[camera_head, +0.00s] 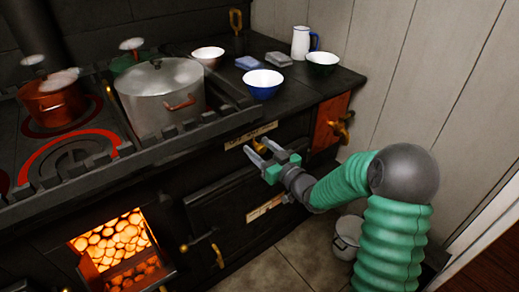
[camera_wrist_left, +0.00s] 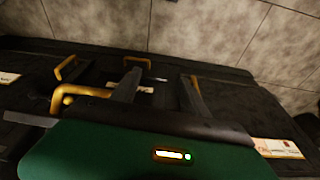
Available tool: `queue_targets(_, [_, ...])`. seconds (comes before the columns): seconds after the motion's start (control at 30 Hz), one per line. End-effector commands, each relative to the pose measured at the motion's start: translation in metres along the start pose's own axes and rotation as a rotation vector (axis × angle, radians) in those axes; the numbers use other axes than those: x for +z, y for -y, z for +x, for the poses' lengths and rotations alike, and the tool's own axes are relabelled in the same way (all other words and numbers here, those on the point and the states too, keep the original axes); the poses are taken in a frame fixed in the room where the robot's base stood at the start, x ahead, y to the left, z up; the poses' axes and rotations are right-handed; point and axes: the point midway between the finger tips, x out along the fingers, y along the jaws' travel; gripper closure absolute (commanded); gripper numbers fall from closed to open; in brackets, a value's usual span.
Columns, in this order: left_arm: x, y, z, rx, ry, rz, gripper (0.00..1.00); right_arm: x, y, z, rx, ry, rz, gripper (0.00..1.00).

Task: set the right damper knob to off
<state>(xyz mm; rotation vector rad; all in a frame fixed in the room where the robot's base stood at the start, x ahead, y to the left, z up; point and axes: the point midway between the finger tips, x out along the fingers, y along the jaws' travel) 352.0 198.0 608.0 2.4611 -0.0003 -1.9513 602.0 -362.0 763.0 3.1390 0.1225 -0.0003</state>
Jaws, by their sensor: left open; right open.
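A small brass knob (camera_head: 259,147) is on the front of the black stove, just below a pale label plate (camera_head: 250,136). I cannot read its setting. My right gripper (camera_head: 257,150) is open, its fingertips at this knob and partly covering it; I cannot tell if they touch it. A second brass knob (camera_head: 345,126) is on the orange-brown panel at the stove's right end. My left gripper (camera_wrist_left: 160,82) is open in the left wrist view, with dark fingers near brass handles (camera_wrist_left: 78,97). It is not in the head view.
A large steel pot (camera_head: 160,95) and a copper pot (camera_head: 52,100) stand on the stove top. Bowls (camera_head: 262,82) and a white jug (camera_head: 302,42) stand at the back right. The firebox (camera_head: 112,245) glows at lower left. A bucket (camera_head: 347,236) stands on the floor.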

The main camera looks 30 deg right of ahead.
Motion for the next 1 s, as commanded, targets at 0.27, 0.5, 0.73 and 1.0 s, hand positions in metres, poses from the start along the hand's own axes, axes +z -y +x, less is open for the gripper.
queue_targets(0.27, [-0.0001,-0.0002,-0.0001,0.000,0.000,0.001,0.48,0.0000,0.0005,-0.0004,0.000,0.001,-0.001,0.80])
queue_targets(0.5, [-0.0001,-0.0001,-0.0001,0.000,0.000,0.000,0.48,-0.0005,0.0003,-0.0004,-0.001,-0.001,-0.001,1.00])
queue_targets(0.73, [-0.0001,-0.0001,-0.0002,0.000,0.000,0.000,0.48,-0.0011,0.0001,-0.0004,0.000,-0.003,-0.001,1.00])
queue_targets(1.0, [-0.0001,-0.0001,-0.0002,0.000,0.000,0.000,0.48,-0.0016,-0.0003,-0.0003,0.000,-0.004,-0.002,1.00])
